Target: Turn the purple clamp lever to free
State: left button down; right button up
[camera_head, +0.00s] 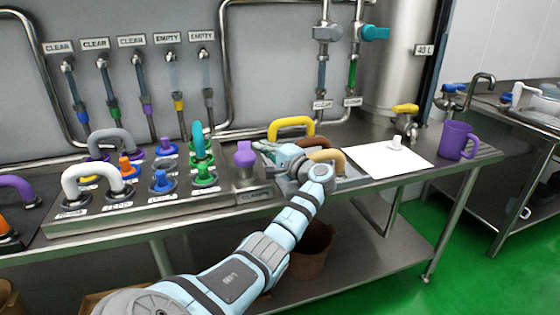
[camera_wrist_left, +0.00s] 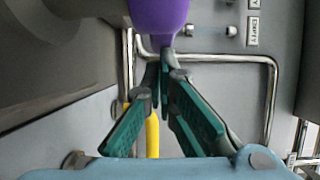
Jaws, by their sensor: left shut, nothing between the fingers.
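The purple clamp lever (camera_head: 244,154) stands upright on a grey block labelled CLAMP (camera_head: 256,196), at the right end of the fittings panel. In the left wrist view a purple rounded part of it (camera_wrist_left: 160,14) fills the top centre. My left gripper (camera_head: 259,147) is just right of the lever, its fingers pointing left. In the left wrist view its teal-and-grey fingers (camera_wrist_left: 164,62) come together, shut and empty, right by the purple part. I cannot tell whether they touch it. My right gripper is not in view.
A fittings panel (camera_head: 130,215) with hose loops and coloured plugs lies to the left. A white sheet (camera_head: 385,160) and a purple mug (camera_head: 457,141) are on the right. Labelled hoses hang behind.

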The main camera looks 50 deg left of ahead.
pick_arm(q)
jog(key=shift+s+a, duration=0.1)
jog(key=shift+a, duration=0.4)
dwell(0.4)
jog(key=d, duration=1.2)
jog(key=shift+w, duration=0.25)
